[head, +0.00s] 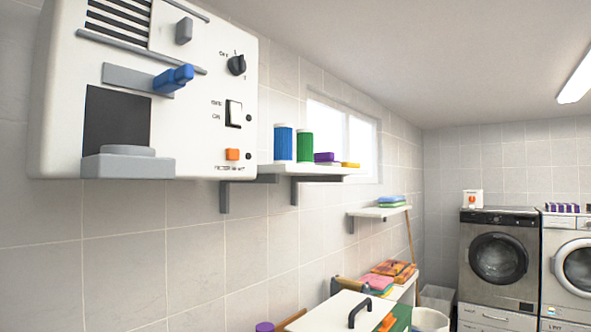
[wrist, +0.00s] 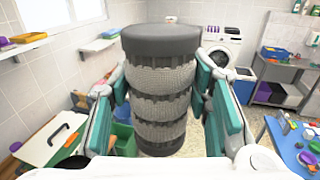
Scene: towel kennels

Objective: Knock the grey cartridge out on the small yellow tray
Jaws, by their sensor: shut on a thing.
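My gripper (wrist: 162,92) shows only in the wrist view, its teal fingers shut on both sides of the grey cartridge. The grey cartridge (wrist: 160,78) is a dark-ended cylinder held upright in the picture, with pale fuzzy lint between its dark bands. A small yellow tray (wrist: 29,37) lies at the end of a wall shelf at upper left, apart from the gripper. It also shows in the head view as a thin yellow shape (head: 350,165) beside a purple item. Its inside cannot be seen there. The cartridge hides the middle of the wrist view.
A white wall unit (head: 195,95) with a blue handle (head: 173,78) and an orange button fills the head view's upper left. The shelf (head: 308,171) also bears a blue and a green canister. A blue table (wrist: 290,145) with small items stands at right in the wrist view.

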